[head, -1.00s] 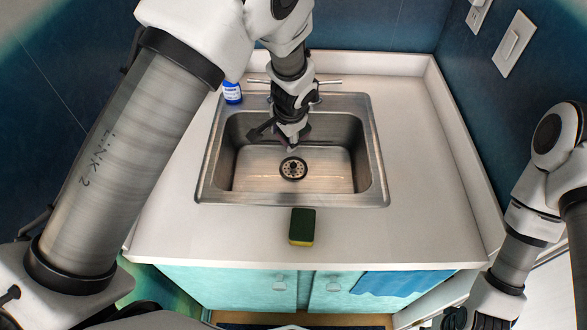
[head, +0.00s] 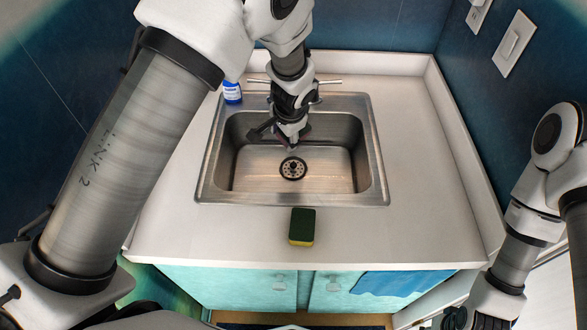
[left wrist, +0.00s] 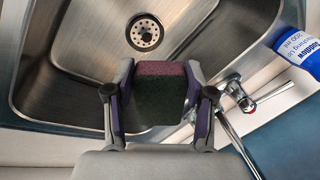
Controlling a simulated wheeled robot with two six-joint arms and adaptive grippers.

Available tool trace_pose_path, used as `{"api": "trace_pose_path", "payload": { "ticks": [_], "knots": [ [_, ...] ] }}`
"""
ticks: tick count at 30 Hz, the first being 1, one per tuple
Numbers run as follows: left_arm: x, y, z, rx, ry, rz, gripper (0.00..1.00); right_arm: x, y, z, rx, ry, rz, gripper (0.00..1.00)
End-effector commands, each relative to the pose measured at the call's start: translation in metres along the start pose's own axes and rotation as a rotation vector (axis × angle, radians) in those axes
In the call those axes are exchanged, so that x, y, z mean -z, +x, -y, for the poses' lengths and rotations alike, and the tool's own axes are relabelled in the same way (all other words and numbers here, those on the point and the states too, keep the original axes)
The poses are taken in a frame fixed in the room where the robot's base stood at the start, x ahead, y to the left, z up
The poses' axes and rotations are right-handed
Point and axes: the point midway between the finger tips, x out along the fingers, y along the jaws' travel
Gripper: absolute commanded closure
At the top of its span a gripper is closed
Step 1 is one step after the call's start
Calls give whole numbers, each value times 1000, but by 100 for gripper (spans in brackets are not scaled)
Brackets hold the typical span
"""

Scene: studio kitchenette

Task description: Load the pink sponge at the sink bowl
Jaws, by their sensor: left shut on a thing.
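The pink sponge (left wrist: 160,70) has a pinkish-purple layer and a dark green layer. In the left wrist view it sits between the two fingers of my left gripper (left wrist: 160,100), which is shut on it. In the head view my left gripper (head: 284,142) points down into the steel sink bowl (head: 335,183), near its back wall; the sponge is mostly hidden there. The drain (head: 293,168) shows in front of the gripper. My right gripper (head: 455,318) is only partly in view at the bottom right, and its fingers are not clear.
A green and yellow sponge (head: 302,227) lies on the white counter in front of the sink. A blue bottle (head: 232,92) stands by the sink's back left corner, near the faucet (head: 325,82). The counter right of the sink is clear. A blue towel (head: 395,283) hangs at the front.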

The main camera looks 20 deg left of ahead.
Motion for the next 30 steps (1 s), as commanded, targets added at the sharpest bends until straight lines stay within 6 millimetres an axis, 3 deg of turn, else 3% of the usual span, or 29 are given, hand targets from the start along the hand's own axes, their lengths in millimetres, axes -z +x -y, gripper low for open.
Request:
{"api": "trace_pose_path", "payload": {
  "ticks": [13, 24, 30],
  "knots": [
    [0, -1, 0, 0, 0, 0, 74, 0, -1, 0, 0, 0, 0, 60],
    [3, -40, 12, 0, 1, 0, 74, 0, -40, 0, 0, 0, 0, 60],
    [3, -38, 11, 0, 0, 0, 74, 0, -38, 0, 0, 0, 0, 60]
  ]
}}
